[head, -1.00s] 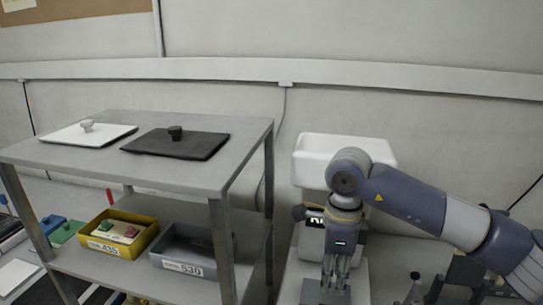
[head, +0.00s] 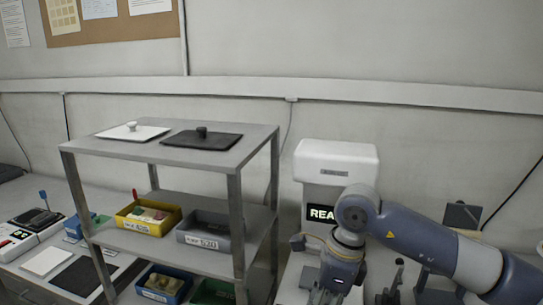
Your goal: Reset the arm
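My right arm (head: 440,245) comes in from the right and bends down at its wrist in front of a white machine (head: 336,160). My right gripper (head: 325,297) is at the bottom edge of the view, low in front of this machine. Its fingers are small and partly cut off, so I cannot tell whether they are open or hold anything. My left gripper and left arm are not in view.
A grey rack (head: 255,138) stands left of the arm, with white (head: 133,132) and black (head: 203,140) lids on top. Its middle shelf holds a yellow bin (head: 148,220) and a grey bin (head: 207,232). The machine's display (head: 321,213) shows "REA", partly hidden by my arm.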

